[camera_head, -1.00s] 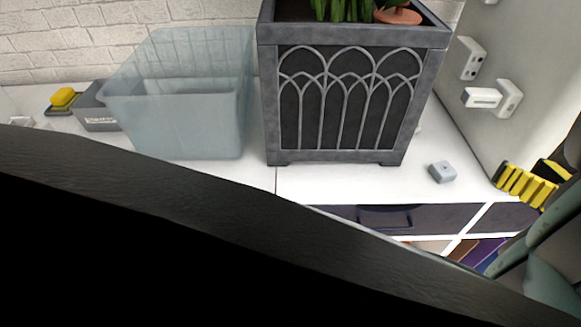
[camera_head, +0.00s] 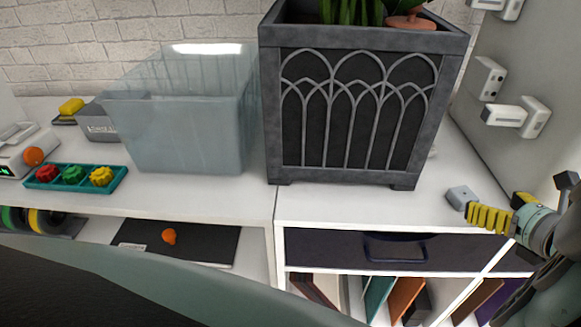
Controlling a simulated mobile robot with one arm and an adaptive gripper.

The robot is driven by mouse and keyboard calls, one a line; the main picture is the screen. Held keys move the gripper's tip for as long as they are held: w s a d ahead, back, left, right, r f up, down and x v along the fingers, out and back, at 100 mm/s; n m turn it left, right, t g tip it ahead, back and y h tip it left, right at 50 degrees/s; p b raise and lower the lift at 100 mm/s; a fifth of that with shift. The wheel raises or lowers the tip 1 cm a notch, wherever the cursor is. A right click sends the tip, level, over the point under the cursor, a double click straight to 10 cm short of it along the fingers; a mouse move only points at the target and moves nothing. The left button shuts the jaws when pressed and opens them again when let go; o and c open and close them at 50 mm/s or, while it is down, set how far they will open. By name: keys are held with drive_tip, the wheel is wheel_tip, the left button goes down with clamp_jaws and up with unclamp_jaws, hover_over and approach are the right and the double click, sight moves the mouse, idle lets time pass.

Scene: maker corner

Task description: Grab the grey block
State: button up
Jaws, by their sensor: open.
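The grey block (camera_head: 459,197) is a small light-grey piece with a dark spot on top. It lies on the white shelf top at the right, in front of the dark planter. My gripper (camera_head: 482,213) comes in from the right edge, with ribbed yellow fingers. One yellow finger appears just right of the block, very close to it; I cannot tell whether they touch. The other finger is partly hidden behind my wrist. The jaws are open and nothing is seen held between them.
A large dark planter (camera_head: 428,112) stands left of and behind the block. A translucent bin (camera_head: 190,130) is farther left, near a teal tray (camera_head: 122,181) of coloured knobs. The right wall carries white brackets (camera_head: 503,116). A dark drawer (camera_head: 325,247) lies below the shelf top.

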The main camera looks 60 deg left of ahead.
sight(464, 193)
drive_tip(key=shift+s+p+x, duration=0.15)
drive_tip(key=shift+s+x, duration=0.1)
drive_tip(key=shift+x, duration=1.5)
drive_tip(key=shift+s+p+x, duration=0.15)
drive_tip(key=shift+s+x, duration=0.05)
drive_tip(key=shift+x, duration=1.55)
drive_tip(key=shift+a+f, duration=0.1)
drive_tip(key=shift+f, duration=0.05)
drive_tip(key=c, duration=1.3)
